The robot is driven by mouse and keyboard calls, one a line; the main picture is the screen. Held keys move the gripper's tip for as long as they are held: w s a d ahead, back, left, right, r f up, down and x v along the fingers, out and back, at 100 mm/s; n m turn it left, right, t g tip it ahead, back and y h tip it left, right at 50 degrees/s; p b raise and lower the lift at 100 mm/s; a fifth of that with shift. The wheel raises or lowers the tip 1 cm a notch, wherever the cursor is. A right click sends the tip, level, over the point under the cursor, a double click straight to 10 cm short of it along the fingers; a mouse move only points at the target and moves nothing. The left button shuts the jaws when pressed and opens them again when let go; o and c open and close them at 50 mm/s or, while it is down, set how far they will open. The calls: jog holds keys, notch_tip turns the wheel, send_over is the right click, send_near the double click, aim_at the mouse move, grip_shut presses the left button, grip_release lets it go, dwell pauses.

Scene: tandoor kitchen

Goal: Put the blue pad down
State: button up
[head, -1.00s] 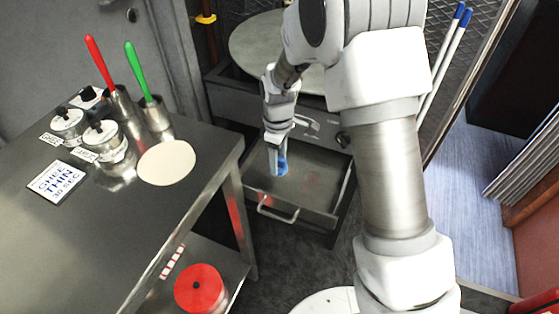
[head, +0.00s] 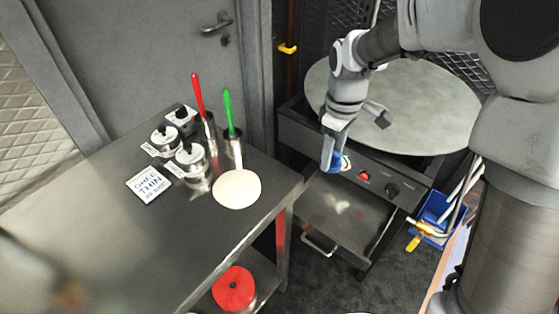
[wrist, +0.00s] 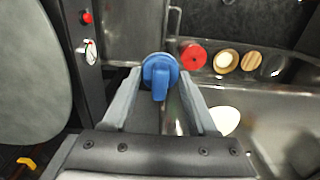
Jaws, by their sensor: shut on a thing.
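The blue pad (head: 329,156) is a small rounded piece with a stem-like grip. My gripper (head: 336,148) is shut on it and holds it in the air, in front of the oven's control panel and above the open drawer (head: 340,222). In the wrist view the pad (wrist: 160,72) sits between the two fingertips (wrist: 159,80), its round face beyond them and its stem toward me. The drawer looks empty, with a few shiny reflections on its floor.
A steel table (head: 90,240) on the left holds jars, a sign (head: 149,184), red- and green-handled tools and a pale round flatbread (head: 237,189). A large round plate (head: 395,105) tops the oven. A red round lid (head: 233,289) is on the lower shelf.

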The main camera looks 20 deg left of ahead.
jog(key=r, duration=0.2)
jog(key=s+r+p, duration=0.1)
jog(key=r, duration=0.1)
jog(key=r+p, duration=0.1)
jog(key=r, duration=0.1)
jog(key=shift+s+a, duration=0.1)
jog(key=shift+s, duration=0.2)
jog(key=a+f, duration=0.2)
jog(key=a, duration=0.2)
jog(key=a+f, duration=0.2)
jog(key=a, duration=0.1)
jog(key=a+f, duration=0.3)
jog(key=a, duration=0.1)
jog(key=shift+s+a, duration=0.3)
jog(key=shift+s, duration=0.1)
jog(key=shift+f, duration=1.9)
jog(key=shift+f, duration=0.2)
jog(key=o, duration=1.2)
jog(key=shift+r, duration=0.15)
